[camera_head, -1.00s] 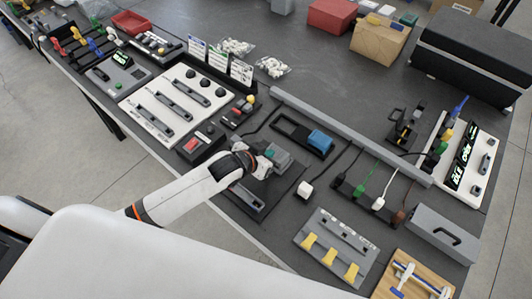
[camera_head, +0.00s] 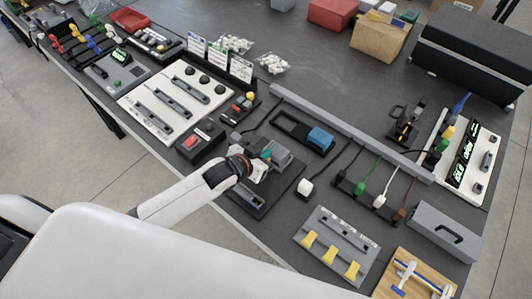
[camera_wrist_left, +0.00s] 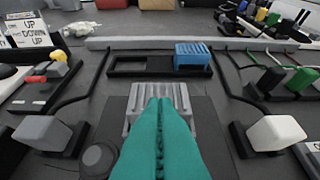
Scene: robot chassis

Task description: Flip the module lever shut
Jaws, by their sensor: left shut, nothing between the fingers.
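My left gripper (camera_head: 266,156) reaches in from the left over a dark base plate (camera_head: 285,186). Its teal fingers (camera_wrist_left: 160,103) are shut together and empty. In the left wrist view the fingertips overlap the near part of a grey ribbed module (camera_wrist_left: 178,91); I cannot tell whether they touch it. The module also shows in the head view (camera_head: 281,154), just beyond the fingertips. I cannot make out a separate lever; the fingers hide the area in front of the module. My right gripper is not in view.
A blue block (camera_head: 320,139) sits in a dark frame behind the module. A white connector block (camera_head: 305,187) with a cable stands to its right, and a black box with a red button (camera_head: 190,142) to the left. A long grey rail (camera_head: 345,131) runs behind.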

